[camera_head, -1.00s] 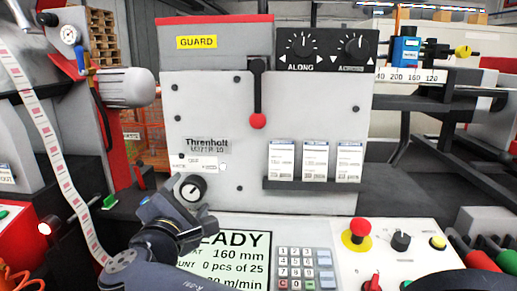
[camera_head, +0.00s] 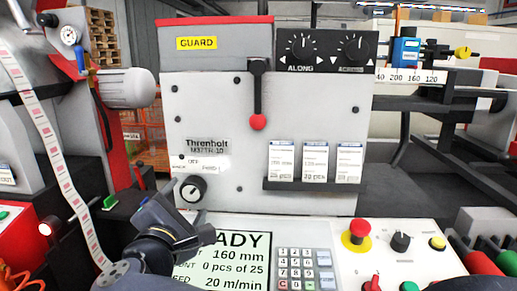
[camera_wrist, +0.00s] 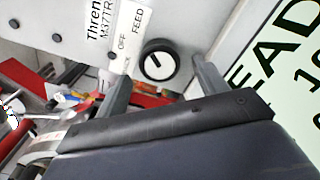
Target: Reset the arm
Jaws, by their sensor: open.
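My gripper (camera_head: 190,208) is in front of the lower left of the grey machine panel (camera_head: 215,115), just below the black feed knob (camera_head: 193,189) in the head view. In the wrist view the gripper (camera_wrist: 160,76) is open, with one finger on each side of the feed knob (camera_wrist: 158,62) in the picture. Nothing is held between the fingers. I see no contact between fingers and knob.
A display (camera_head: 235,255) reading 160 mm and a keypad (camera_head: 296,268) lie below. A red-tipped lever (camera_head: 257,122) hangs above. A red emergency button (camera_head: 357,231) is on the right. A paper label strip (camera_head: 45,130) runs down the left.

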